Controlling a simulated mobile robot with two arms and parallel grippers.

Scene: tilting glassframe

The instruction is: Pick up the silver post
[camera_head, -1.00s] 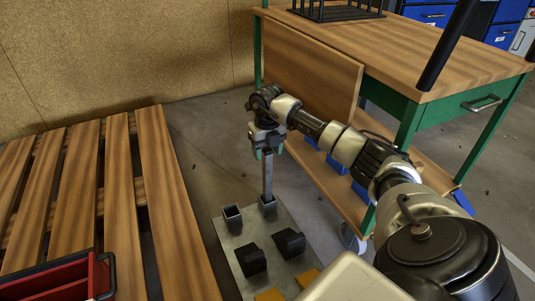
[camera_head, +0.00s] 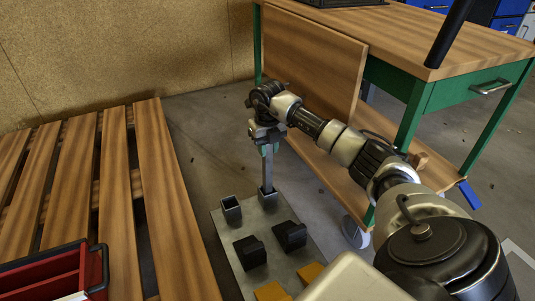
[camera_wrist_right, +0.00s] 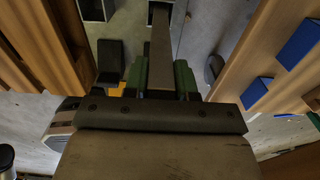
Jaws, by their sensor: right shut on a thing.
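The silver post (camera_head: 267,173) stands upright, its lower end at a square socket (camera_head: 268,197) on the grey base plate (camera_head: 226,240). I cannot tell how deep it sits in the socket. My right gripper (camera_head: 267,146) is shut on the post near its upper end, coming from above. In the right wrist view the post (camera_wrist_right: 160,45) runs between the green fingers of the right gripper (camera_wrist_right: 160,78). My left gripper is not in view.
A second square socket (camera_head: 231,206) is empty. Black blocks (camera_head: 290,235) and yellow pieces (camera_head: 310,272) are on the plate. A wooden pallet (camera_head: 165,190) and red toolbox (camera_head: 60,275) lie left. A green-legged workbench (camera_head: 480,60) stands right.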

